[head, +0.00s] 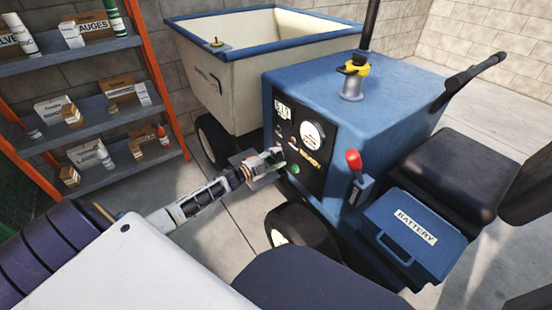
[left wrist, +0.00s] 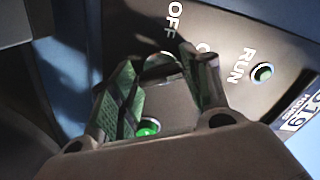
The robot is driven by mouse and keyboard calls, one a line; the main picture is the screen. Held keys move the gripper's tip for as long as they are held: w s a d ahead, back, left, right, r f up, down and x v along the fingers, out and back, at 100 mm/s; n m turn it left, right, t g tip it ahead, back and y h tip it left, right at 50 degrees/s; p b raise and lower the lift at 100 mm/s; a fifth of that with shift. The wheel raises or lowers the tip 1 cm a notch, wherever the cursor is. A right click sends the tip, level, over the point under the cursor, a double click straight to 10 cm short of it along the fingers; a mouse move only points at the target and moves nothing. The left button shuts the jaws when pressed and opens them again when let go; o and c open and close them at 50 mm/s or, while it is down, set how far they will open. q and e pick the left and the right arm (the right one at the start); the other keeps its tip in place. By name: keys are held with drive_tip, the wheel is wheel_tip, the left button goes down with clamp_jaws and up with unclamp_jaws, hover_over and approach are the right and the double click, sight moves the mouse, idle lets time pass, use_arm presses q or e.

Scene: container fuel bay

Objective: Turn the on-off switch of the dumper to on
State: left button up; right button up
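The dumper (head: 400,100) is a blue machine with a pale skip. Its dark control panel (head: 313,160) faces me and carries a round gauge and a green button (head: 295,169). My left gripper (head: 272,160) is at the panel's left side. In the left wrist view its two green-padded fingers (left wrist: 160,65) are open and apart. Between the tips shows part of a round grey switch (left wrist: 162,62), below the OFF label (left wrist: 174,18). The right finger partly covers another label. I cannot tell the switch's position or whether the fingers touch it. My right gripper is not in view.
A green button (left wrist: 148,128) shows between the fingers, and a RUN lamp (left wrist: 262,72) is to the right. A shelf (head: 80,110) stands at left.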

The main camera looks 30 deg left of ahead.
use_arm(q)
drive_tip(key=o, duration=0.3)
drive_tip(key=shift+s, duration=0.1)
drive_tip(key=v, duration=1.1)
drive_tip(key=shift+s+a, duration=0.15)
drive_tip(key=shift+s, duration=0.2)
idle(0.6)
idle(0.6)
